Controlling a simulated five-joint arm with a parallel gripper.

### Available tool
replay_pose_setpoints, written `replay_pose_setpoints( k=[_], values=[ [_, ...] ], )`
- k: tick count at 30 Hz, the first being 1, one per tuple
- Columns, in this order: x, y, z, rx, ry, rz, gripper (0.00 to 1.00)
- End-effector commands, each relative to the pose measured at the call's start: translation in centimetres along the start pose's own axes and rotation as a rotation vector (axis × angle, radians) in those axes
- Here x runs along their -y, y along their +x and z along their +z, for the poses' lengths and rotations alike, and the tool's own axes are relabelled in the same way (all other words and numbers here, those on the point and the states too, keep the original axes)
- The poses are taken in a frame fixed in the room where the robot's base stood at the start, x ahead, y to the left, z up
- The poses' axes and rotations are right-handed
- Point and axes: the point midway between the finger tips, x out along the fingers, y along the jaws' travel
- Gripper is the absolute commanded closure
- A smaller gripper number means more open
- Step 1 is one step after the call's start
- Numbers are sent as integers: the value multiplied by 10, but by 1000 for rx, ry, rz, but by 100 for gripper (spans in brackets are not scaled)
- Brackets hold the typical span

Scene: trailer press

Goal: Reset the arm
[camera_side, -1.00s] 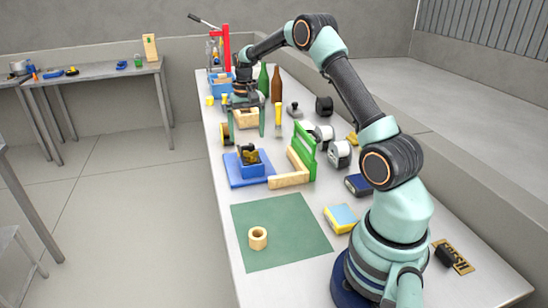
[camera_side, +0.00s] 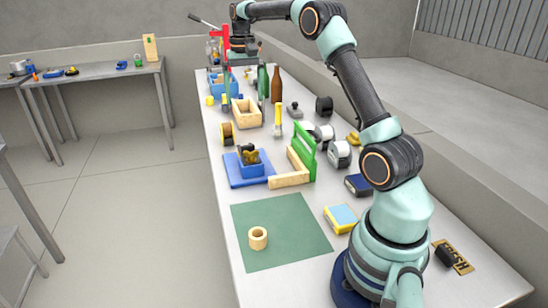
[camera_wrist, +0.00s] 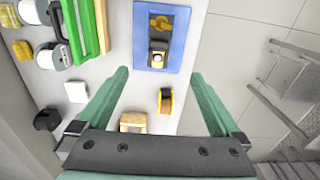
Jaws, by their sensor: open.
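My gripper (camera_side: 244,86) is open and empty, raised above the far part of the long bench in the side view. In the wrist view its two green fingers (camera_wrist: 160,76) are spread wide apart with nothing between the tips. My arm stretches from its base at the near right, over the bench to the back. A wooden box (camera_side: 246,113) stands on the bench below and in front of the gripper. It shows partly in the wrist view (camera_wrist: 133,121), its lower part hidden by the gripper.
A wooden ring (camera_side: 258,238) lies on the green mat (camera_side: 300,225).

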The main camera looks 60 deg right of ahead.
Motion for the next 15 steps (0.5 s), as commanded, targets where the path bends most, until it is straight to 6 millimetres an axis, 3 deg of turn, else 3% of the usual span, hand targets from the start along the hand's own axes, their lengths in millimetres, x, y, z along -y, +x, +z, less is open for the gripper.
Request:
replay_pose_setpoints(
  k=[5, 15],
  values=[
    [18, -24, 24, -45, -72, -14, 0],
    [57, -66, 121, -193, -319, -66, 0]
  ],
)
